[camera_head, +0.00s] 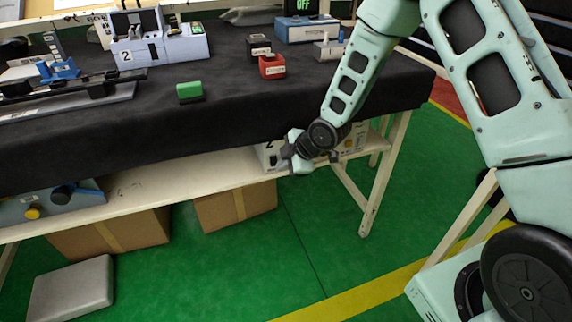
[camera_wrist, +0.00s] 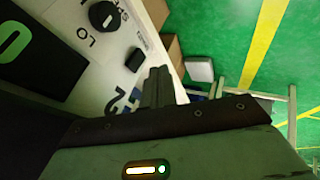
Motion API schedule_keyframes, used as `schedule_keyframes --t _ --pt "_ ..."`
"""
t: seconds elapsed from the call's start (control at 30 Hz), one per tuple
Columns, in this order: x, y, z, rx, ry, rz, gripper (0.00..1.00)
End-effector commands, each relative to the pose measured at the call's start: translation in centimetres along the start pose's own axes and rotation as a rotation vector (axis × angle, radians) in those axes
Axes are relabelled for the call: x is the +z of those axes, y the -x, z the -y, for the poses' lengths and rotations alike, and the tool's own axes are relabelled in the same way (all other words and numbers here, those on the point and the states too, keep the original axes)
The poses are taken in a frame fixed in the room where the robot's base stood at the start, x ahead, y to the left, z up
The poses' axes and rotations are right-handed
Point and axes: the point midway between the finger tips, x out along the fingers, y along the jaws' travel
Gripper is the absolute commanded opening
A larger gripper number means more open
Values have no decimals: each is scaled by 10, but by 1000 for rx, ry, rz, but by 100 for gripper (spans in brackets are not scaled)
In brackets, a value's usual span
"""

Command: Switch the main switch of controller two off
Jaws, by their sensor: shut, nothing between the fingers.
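Controller two (camera_head: 268,152), a pale box marked 2, sits on the lower shelf, partly hidden behind my gripper (camera_head: 296,160). In the wrist view its white panel (camera_wrist: 85,20) carries a dark display with a green digit (camera_wrist: 14,44), a round black knob (camera_wrist: 104,16) and a small black block (camera_wrist: 135,60) that looks like a switch.
The table (camera_head: 230,120) with its black cloth overhangs the shelf (camera_head: 180,175). A grey-blue device (camera_head: 50,205) stands on the shelf at left. Cardboard boxes (camera_head: 236,205) stand below. A table leg (camera_head: 385,170) is right of my gripper.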

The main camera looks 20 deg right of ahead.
Motion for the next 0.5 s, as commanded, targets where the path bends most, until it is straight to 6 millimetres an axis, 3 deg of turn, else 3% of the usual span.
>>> schedule_keyframes --t 0.5 --pt "-2 65 -6 3 -1 1 0"
